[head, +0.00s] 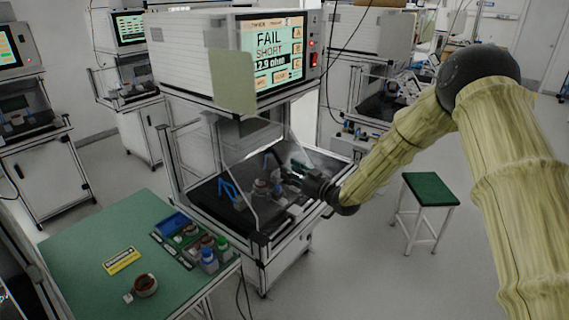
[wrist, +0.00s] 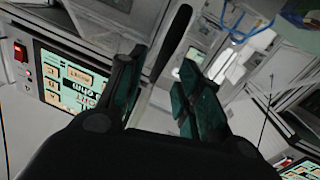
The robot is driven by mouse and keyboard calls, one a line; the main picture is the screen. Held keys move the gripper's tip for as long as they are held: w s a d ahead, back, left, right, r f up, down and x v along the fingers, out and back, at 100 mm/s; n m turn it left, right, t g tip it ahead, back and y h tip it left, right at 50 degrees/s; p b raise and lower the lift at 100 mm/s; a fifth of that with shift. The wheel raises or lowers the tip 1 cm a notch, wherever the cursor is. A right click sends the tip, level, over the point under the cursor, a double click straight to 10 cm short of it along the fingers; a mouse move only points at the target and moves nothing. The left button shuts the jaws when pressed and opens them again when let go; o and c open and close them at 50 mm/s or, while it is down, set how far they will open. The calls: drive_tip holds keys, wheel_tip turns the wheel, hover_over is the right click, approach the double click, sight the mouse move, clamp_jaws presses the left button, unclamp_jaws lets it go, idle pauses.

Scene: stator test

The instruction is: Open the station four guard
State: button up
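The station with the FAIL screen (head: 275,52) stands in the middle of the head view. Its clear guard (head: 238,190) is a see-through panel over the front of the work bay; its exact angle is hard to read. My gripper (head: 287,172) reaches in from the right, at the front of the bay. In the wrist view my gripper (wrist: 163,88) has its two dark green fingers apart. A dark bar (wrist: 170,45), apparently the guard's handle, runs between them, nearer the left finger. Whether a finger touches it is unclear.
A green table (head: 75,255) at the lower left holds a copper-coloured stator (head: 145,285), a yellow sign (head: 121,261) and a tray of bottles. A green-topped stool (head: 430,188) stands to the right. Other stations (head: 30,120) line the back and left. Open floor lies around the stool.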

drive_tip(key=shift+p+x, duration=0.55)
drive_tip(key=shift+x, duration=1.4)
clamp_jaws()
